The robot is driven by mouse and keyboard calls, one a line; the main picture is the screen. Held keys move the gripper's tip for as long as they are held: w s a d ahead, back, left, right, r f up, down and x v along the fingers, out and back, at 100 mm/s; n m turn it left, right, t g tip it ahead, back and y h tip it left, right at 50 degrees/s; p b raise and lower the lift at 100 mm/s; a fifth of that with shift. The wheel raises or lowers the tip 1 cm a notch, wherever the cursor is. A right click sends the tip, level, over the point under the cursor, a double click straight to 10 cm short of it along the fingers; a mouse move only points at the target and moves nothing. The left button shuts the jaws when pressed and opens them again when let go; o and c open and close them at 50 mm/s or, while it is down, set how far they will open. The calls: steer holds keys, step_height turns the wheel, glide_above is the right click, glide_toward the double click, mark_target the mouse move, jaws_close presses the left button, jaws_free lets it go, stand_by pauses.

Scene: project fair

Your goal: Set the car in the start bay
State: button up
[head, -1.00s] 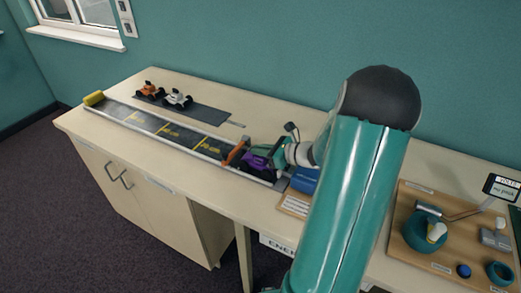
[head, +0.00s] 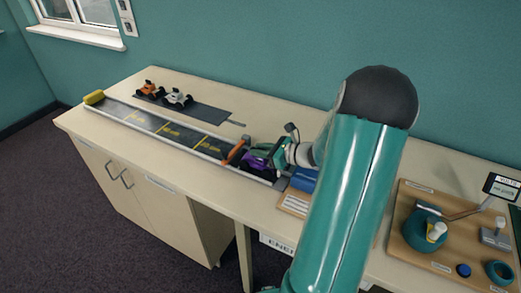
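A purple car (head: 258,160) is at the near right end of the long dark track (head: 181,137), between the track's low pale walls. My gripper (head: 255,157) is at the car, reaching in from the right. The gripper covers much of the car, and I cannot tell whether its fingers touch it or whether the car rests fully on the track. An orange bar (head: 236,151) crosses the track just left of the car. A blue block (head: 303,179) stands at the track's right end.
An orange car (head: 149,89) and a white car (head: 178,97) stand on a dark strip (head: 210,114) behind the track. A yellow block (head: 94,97) is at the track's far end. A wooden board (head: 405,240) with a teal ring and other parts lies at right.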

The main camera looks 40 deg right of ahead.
steer(key=shift+s+a+f, duration=0.1)
steer(key=shift+s+f, duration=0.2)
steer(key=shift+f, duration=0.3)
steer(key=shift+r, duration=0.45)
steer(key=v, duration=0.8)
steer(key=r+v, duration=0.1)
steer(key=v, duration=0.3)
steer(key=shift+w, duration=0.15)
steer(key=w+a+r+n+g+y, duration=0.1)
steer(key=a+r+n+g, duration=0.25)
steer(key=a+n, duration=0.55)
steer(key=w+a+r+n+g+y, duration=0.15)
steer(key=a+n+g, duration=0.35)
steer(key=a, duration=0.8)
steer(key=s+a+r+n+h, duration=0.3)
steer(key=a+n, duration=0.3)
steer(key=n, duration=0.3)
steer(key=s+a+r+n+h, duration=0.4)
steer(key=a+n, duration=0.3)
steer(key=n, duration=0.2)
steer(key=shift+s, duration=0.65)
steer(key=shift+s+a, duration=0.1)
steer(key=shift+s, duration=0.05)
